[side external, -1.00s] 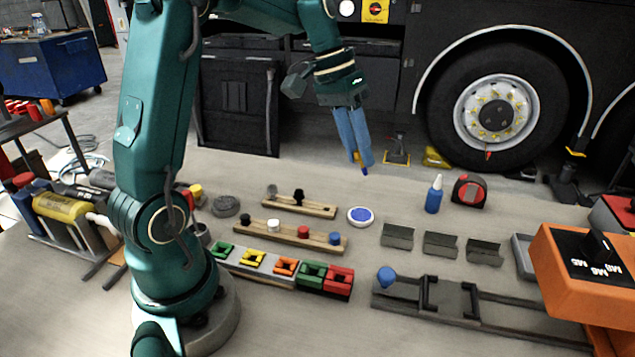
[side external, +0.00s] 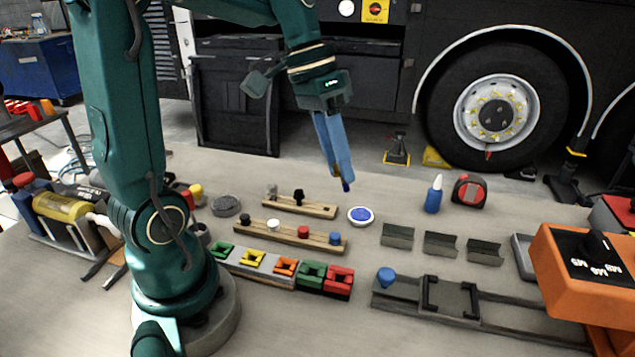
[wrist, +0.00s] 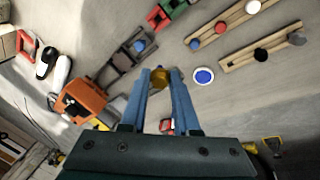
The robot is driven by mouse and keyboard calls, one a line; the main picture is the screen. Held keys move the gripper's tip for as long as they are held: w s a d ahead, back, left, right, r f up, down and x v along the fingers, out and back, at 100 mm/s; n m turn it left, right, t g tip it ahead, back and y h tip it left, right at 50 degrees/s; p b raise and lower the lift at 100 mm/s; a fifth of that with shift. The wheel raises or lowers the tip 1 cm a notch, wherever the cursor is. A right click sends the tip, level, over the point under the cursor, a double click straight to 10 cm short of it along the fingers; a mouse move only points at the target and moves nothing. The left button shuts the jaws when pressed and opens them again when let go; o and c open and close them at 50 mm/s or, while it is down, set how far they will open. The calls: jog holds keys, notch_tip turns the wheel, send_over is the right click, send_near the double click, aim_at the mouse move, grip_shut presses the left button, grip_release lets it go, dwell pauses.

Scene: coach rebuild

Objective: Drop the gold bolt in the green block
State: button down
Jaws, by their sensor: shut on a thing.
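My gripper (side external: 345,184) is shut on the gold bolt (wrist: 161,74), which shows between the fingertips in the wrist view. In the side view the blue fingers largely hide the bolt. The gripper hangs tilted in the air above the bench, behind the blocks. The green block (side external: 313,274) stands at the front of the bench, beside the red block (side external: 339,281), and has a dark opening in its top. It is partly in view at the top edge of the wrist view (wrist: 176,5). A smaller green notched piece (side external: 222,250) sits at the left of the same row.
Wooden racks with coloured pegs (side external: 290,236) and dark pegs (side external: 320,209) lie behind the blocks. A blue-topped white disc (side external: 360,215) is near the gripper. Grey angled holders (side external: 440,244), a rail fixture (side external: 452,298) and an orange box (side external: 585,275) are to the right.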

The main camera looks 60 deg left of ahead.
jog(key=shift+s+d+f+m+g+y, duration=0.25)
jog(key=shift+s+d+f+y, duration=0.5)
jog(key=shift+f, duration=1.05)
jog(key=shift+s+d+f+m+g+y, duration=0.2)
jog(key=shift+s+f+g+y, duration=0.2)
jog(key=shift+s+f, duration=1.1)
jog(key=shift+s+d+f+m+g+y, duration=0.2)
jog(key=shift+s+d+f+y, duration=0.4)
jog(key=shift+f, duration=1.5)
jog(key=shift+a+f, duration=0.1)
jog(key=shift+f, duration=1.5)
jog(key=shift+c, duration=1.8)
grip_release()
